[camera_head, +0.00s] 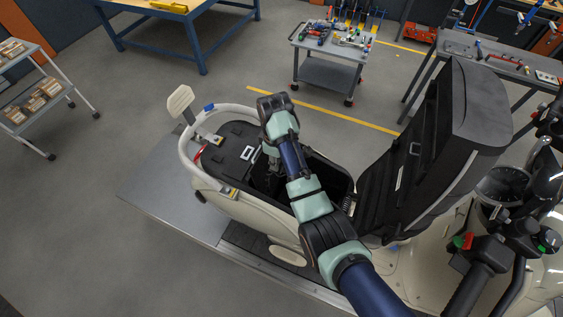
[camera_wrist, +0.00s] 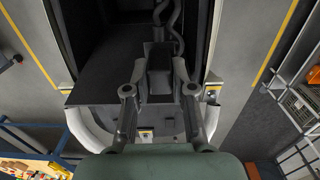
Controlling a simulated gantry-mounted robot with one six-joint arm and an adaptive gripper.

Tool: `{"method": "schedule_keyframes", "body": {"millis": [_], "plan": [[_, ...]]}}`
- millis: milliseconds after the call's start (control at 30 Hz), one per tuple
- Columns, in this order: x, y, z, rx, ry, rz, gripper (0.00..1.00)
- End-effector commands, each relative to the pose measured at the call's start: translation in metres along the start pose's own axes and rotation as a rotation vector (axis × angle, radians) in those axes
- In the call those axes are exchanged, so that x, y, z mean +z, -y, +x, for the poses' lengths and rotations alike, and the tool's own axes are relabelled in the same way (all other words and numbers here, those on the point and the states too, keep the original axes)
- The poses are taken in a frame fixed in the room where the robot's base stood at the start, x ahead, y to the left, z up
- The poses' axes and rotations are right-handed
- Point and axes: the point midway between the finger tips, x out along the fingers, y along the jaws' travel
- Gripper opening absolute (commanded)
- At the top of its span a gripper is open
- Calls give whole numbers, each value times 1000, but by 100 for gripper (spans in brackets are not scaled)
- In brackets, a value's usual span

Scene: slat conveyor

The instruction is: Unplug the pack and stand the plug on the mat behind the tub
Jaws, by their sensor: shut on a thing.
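My gripper (camera_wrist: 160,72) is shut on a dark blocky plug (camera_wrist: 160,82), which sits between its two fingers in the wrist view. Dark cables (camera_wrist: 176,22) show just beyond the plug. In the head view my gripper (camera_head: 270,163) points down at the rear end of the open tub (camera_head: 333,178). The dark mat (camera_head: 225,143) lies behind the tub, left of my gripper, and bears a small white outline. My arm covers part of the tub. I cannot make out the pack or whether the plug is free of it.
The raised seat (camera_head: 440,150) stands to the right of the tub. A pale rail (camera_head: 186,152) curves around the mat, with a backrest pad (camera_head: 180,101) behind it. Handlebars are at the lower right. A tool cart (camera_head: 330,65) stands apart on the floor.

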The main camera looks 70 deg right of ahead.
Motion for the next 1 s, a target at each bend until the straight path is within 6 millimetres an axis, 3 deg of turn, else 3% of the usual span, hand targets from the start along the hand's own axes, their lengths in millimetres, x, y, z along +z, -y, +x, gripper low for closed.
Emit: {"method": "schedule_keyframes", "body": {"millis": [1000], "plan": [[-127,22,-64,1,-1,0,0]]}}
